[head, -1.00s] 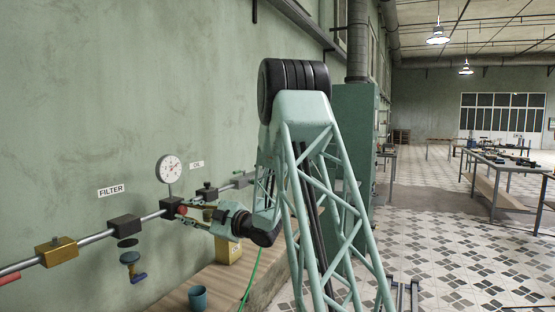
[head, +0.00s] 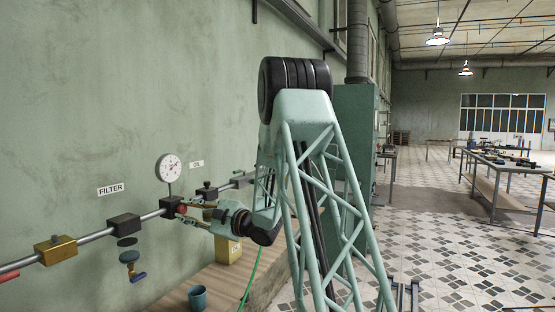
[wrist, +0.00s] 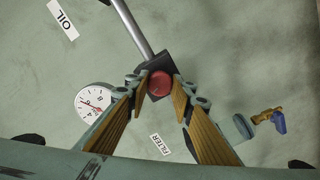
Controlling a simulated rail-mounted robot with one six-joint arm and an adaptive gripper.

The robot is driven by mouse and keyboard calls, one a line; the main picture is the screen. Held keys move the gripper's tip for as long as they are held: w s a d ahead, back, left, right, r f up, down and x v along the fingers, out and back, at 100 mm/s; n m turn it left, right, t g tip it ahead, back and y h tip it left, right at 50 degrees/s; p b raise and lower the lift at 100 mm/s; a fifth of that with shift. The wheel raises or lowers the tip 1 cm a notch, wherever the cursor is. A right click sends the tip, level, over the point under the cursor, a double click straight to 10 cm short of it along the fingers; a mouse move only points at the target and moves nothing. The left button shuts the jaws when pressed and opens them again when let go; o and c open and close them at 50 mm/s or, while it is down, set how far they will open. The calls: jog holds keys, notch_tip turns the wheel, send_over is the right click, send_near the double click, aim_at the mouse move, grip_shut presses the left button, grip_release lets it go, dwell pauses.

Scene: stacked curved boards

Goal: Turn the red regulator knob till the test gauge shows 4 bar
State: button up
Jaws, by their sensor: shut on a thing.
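The red regulator knob (wrist: 160,84) sits on the front of a dark block on the pipe, between my fingertips in the wrist view. It also shows as a small red spot in the head view (head: 182,209). My gripper (wrist: 160,92) is shut on the knob, with one tan-padded finger on each side; it reaches in from the right in the head view (head: 184,210). The round white test gauge (head: 169,168) stands above the pipe beside the knob. It also shows in the wrist view (wrist: 94,102), tilted; its needle is too small to read surely.
A FILTER label (head: 111,189) and an OIL label (head: 196,164) are on the green wall. A brass block (head: 56,250) sits on the pipe at left. A blue-handled valve (head: 133,266) hangs below the pipe. A teal cup (head: 197,297) stands on the wooden bench.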

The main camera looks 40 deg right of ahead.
jog(key=shift+n+b, duration=0.7)
jog(key=shift+b, duration=0.05)
dwell(0.5)
jog(key=o, duration=0.6)
jog(key=shift+c, duration=0.2)
jog(key=v, duration=0.6)
dwell(0.3)
jog(key=shift+a, duration=0.1)
dwell(0.5)
